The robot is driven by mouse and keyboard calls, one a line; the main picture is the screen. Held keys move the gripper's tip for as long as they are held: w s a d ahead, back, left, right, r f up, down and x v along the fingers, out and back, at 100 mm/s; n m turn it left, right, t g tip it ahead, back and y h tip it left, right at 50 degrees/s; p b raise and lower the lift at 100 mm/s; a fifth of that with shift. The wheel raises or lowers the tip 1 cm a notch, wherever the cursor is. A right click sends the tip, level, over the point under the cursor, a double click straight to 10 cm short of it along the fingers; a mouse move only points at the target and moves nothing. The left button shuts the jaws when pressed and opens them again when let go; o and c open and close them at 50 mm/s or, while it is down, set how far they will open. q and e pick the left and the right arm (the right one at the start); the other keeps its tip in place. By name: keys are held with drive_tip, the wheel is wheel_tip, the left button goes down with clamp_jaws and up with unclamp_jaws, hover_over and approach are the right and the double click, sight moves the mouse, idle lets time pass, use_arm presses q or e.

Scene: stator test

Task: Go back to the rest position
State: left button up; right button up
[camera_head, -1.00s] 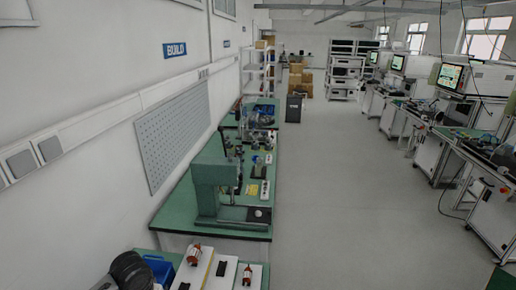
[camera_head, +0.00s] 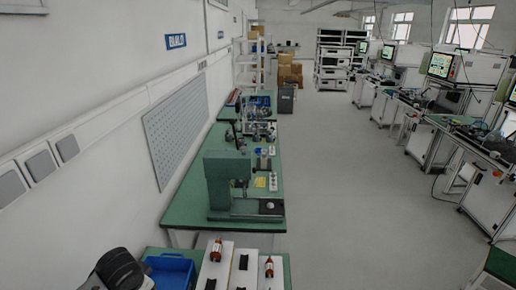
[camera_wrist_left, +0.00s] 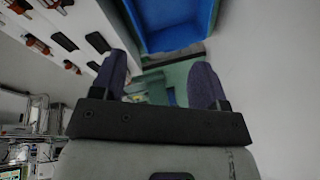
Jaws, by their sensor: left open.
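My left gripper (camera_wrist_left: 160,88) shows in the left wrist view with its two dark fingers spread apart and nothing between them. Beyond the fingers are a green table surface and the blue bin (camera_wrist_left: 175,25). My right gripper is in neither view.
The near green table holds a blue bin (camera_head: 170,271) and white boards (camera_head: 218,268) with stators. Behind it a green press (camera_head: 228,185) stands on a long green bench (camera_head: 187,208). Machines (camera_head: 440,125) line the right. The grey floor (camera_head: 345,190) between is clear.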

use_arm(q)
drive_tip(key=w+d+r+m+t, duration=0.1)
drive_tip(key=d+r+t, duration=0.15)
drive_tip(key=r, duration=0.25)
drive_tip(key=w+d+r+m+t, duration=0.1)
drive_tip(key=d+r+m+t, duration=0.15)
drive_tip(key=r, duration=0.25)
drive_tip(key=s+d+t, duration=0.3)
drive_tip(key=s, duration=0.2)
drive_tip(key=s+d+f+n+g+h, duration=0.1)
drive_tip(key=s+d+f+n+g, duration=0.2)
drive_tip(key=s+f, duration=1)
drive_tip(key=s+f+n+g+h, duration=0.1)
drive_tip(key=s+f+n+g, duration=0.25)
drive_tip(key=s+f, duration=0.95)
drive_tip(key=s+r+p, duration=0.2)
drive_tip(key=r+p, duration=0.6)
drive_tip(key=r, duration=0.2)
drive_tip(key=s+r+g+p, duration=0.1)
drive_tip(key=s+r+p, duration=0.1)
drive_tip(key=r+p, duration=0.7)
drive_tip(key=shift+s+d+r+m+p, duration=0.15)
drive_tip(key=shift+r+m+p, duration=0.2)
drive_tip(key=shift+r, duration=0.3)
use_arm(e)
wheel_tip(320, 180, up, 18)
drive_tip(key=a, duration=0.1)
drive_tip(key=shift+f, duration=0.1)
